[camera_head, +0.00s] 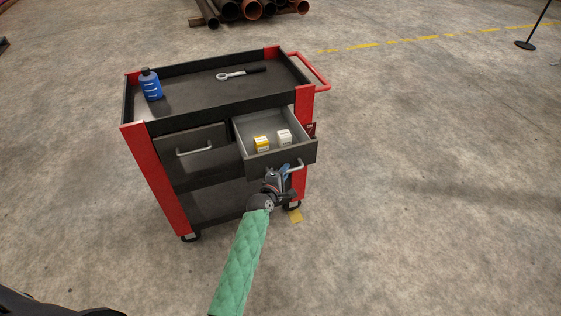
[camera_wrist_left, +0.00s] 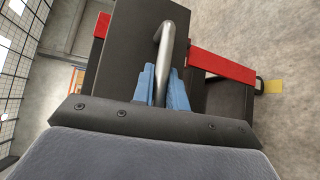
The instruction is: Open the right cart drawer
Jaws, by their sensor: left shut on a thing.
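The red and black cart (camera_head: 150,170) stands in the middle of the head view. Its right drawer (camera_head: 284,157) is pulled out, and a yellow-and-white box (camera_head: 261,143) and a white box (camera_head: 284,137) lie inside. My left gripper (camera_head: 286,171) is at the drawer's front, shut on the bar handle (camera_head: 298,167). In the left wrist view the blue fingers (camera_wrist_left: 162,88) sit on both sides of the metal handle (camera_wrist_left: 166,50). The left drawer (camera_head: 194,148) is closed. My right gripper is not in view.
A blue bottle (camera_head: 151,84) and a wrench-like tool (camera_head: 241,73) lie or stand on the cart's top tray (camera_head: 200,101). A red push handle (camera_head: 316,73) sticks out at the right. Pipes (camera_head: 250,9) lie behind.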

